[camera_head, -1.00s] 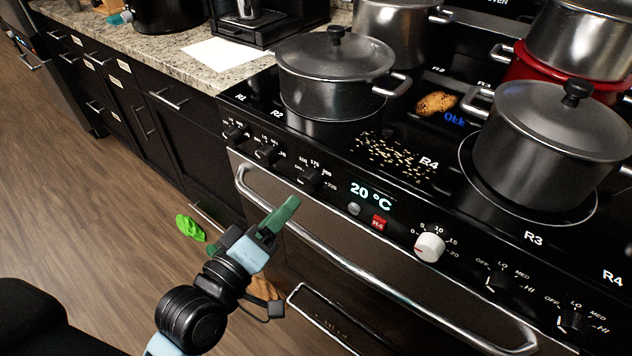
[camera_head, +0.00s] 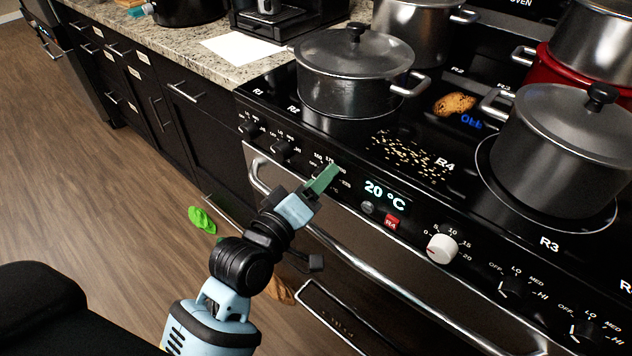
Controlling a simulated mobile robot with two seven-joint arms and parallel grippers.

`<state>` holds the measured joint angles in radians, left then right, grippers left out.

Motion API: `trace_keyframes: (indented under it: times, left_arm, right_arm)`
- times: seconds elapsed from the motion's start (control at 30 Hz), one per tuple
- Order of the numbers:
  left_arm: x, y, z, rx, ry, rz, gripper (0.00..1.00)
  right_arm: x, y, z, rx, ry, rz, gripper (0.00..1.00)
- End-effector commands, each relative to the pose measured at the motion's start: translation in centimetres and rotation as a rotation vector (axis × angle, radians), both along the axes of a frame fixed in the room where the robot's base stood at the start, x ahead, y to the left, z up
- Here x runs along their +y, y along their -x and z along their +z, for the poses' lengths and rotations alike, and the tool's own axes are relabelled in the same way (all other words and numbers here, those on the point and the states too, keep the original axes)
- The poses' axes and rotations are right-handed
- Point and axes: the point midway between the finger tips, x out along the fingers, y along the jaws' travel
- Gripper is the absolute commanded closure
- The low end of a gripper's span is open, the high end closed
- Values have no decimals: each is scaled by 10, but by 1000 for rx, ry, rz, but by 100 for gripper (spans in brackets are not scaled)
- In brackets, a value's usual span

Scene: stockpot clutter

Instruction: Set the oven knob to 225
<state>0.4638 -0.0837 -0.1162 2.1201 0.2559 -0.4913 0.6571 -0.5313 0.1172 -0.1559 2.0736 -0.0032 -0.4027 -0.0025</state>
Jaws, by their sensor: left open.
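The oven's control panel runs along the front of the black stove, with a display (camera_head: 385,195) reading 20 °C. The oven knob, ringed by temperature numbers, sits left of the display and is mostly hidden behind my left gripper. I cannot read its setting. My left gripper (camera_head: 323,179) has green fingers, is open, and is at the knob in this view; I cannot tell whether it touches. My right gripper is not in view.
The oven door handle (camera_head: 385,275) runs just below the panel. A white timer knob (camera_head: 442,248) and black burner knobs (camera_head: 282,149) sit along the panel. Lidded pots (camera_head: 350,75) and a cookie (camera_head: 455,104) are on the cooktop. A green crumpled thing (camera_head: 201,219) lies on the floor.

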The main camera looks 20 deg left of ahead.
Motion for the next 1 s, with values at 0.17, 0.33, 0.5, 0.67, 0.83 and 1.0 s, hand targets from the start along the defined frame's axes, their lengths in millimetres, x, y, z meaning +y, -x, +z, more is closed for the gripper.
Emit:
trace_keyframes:
  times: [0.17, 0.33, 0.5, 0.67, 0.83, 1.0]
  left_arm:
    - [0, 0, 0, 0, 0, 0, 51]
    - [0, 0, 0, 0, 0, 0, 73]
    - [0, 0, 0, 0, -1, 0, 86]
    - [0, 0, 0, -7, -19, 0, 86]
    - [0, 0, 2, -29, -80, -1, 86]
    - [0, 0, 3, -70, -193, -1, 86]
  right_arm:
    - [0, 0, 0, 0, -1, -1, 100]
    - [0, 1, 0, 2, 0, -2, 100]
    - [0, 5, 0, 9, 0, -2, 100]
    - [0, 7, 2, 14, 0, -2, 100]
    - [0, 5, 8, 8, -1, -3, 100]
    - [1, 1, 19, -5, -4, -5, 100]
